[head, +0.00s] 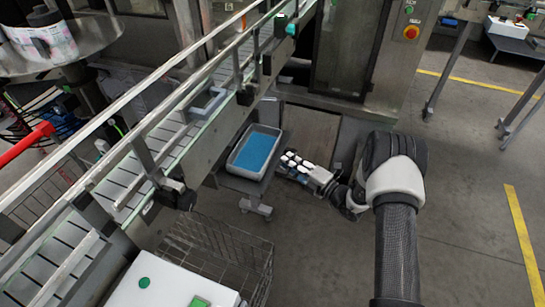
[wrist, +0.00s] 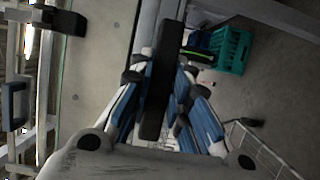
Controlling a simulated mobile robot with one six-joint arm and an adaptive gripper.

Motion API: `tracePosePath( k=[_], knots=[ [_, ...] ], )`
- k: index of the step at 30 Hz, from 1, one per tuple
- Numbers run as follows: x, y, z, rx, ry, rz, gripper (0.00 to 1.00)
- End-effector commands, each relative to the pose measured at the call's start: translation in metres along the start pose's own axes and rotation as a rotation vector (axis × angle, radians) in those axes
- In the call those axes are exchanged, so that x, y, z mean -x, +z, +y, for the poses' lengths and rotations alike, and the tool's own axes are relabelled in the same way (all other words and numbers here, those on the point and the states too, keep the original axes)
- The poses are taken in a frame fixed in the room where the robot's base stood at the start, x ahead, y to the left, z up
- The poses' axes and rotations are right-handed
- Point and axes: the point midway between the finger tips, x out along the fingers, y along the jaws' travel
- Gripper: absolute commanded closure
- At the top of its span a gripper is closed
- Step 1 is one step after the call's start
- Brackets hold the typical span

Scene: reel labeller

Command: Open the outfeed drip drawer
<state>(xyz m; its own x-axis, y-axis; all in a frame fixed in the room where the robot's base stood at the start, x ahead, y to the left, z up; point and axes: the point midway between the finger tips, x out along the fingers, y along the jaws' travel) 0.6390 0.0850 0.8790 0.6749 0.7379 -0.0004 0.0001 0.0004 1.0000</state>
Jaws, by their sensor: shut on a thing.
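A grey tray with a blue inside (head: 233,168), which looks like the drip drawer, sits beside and below the conveyor in the head view. My gripper (head: 288,158) is low at its right side, fingers pointing left toward it. In the wrist view my gripper (wrist: 161,75) is shut on a long dark bar (wrist: 158,95), with a finger on each side. The bar looks like a handle, but its join to the tray is hidden. I cannot tell how far the drawer is out.
The conveyor (head: 150,135) with its rails runs diagonally at left. A wire basket (head: 215,250) and a white box with green buttons (head: 170,285) stand in front. A machine cabinet (head: 345,50) is behind. A teal crate (wrist: 232,50) stands on the floor.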

Motion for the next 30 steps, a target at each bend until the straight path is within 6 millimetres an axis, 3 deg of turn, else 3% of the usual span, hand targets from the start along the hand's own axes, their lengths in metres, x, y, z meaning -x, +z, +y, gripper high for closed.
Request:
tracePosePath(
  k=[6, 12, 28, 29, 30],
  knots=[
    [0.040, 0.018, 0.000, -0.001, 0.001, -0.005, 1.00],
    [0.060, 0.025, 0.000, 0.000, 0.000, -0.002, 1.00],
    [0.067, 0.028, 0.000, 0.000, 0.000, -0.001, 1.00],
    [0.067, 0.028, 0.000, 0.000, 0.000, -0.001, 0.81],
    [0.067, 0.028, 0.000, 0.000, 0.000, -0.001, 0.78]
  ],
)
